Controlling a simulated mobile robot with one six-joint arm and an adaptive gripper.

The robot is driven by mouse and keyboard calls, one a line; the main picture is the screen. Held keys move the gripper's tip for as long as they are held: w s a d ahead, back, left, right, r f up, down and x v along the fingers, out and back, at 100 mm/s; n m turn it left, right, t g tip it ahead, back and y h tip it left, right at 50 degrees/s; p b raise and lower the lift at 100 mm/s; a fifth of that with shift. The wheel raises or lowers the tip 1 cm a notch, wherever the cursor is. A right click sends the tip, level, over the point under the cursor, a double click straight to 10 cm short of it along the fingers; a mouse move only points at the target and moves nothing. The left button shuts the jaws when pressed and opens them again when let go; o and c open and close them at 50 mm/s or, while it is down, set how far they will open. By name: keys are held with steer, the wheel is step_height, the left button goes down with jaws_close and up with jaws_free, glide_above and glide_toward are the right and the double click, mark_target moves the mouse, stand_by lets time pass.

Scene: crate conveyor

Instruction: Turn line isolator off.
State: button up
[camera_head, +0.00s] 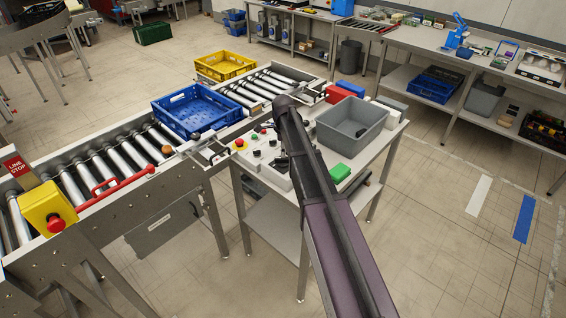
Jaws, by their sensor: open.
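A light control panel (262,170) stands at the left end of the grey-topped table. It carries a red button on a yellow base (240,145), small red and green buttons, and black knobs (257,153). I cannot tell which control is the line isolator or how it is set; part of the panel is behind my arm. My arm reaches from the bottom right up over the table. A small dark part beside it at the panel appears to be my gripper (281,162), mostly hidden by the arm. No held object shows.
A grey bin (351,124), a green block (340,172) and red and blue boxes share the table. Floor at right is clear.

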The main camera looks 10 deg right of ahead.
mark_target(283, 161)
steer(key=shift+f+b, duration=2)
steer(key=shift+f, duration=0.25)
jaws_close()
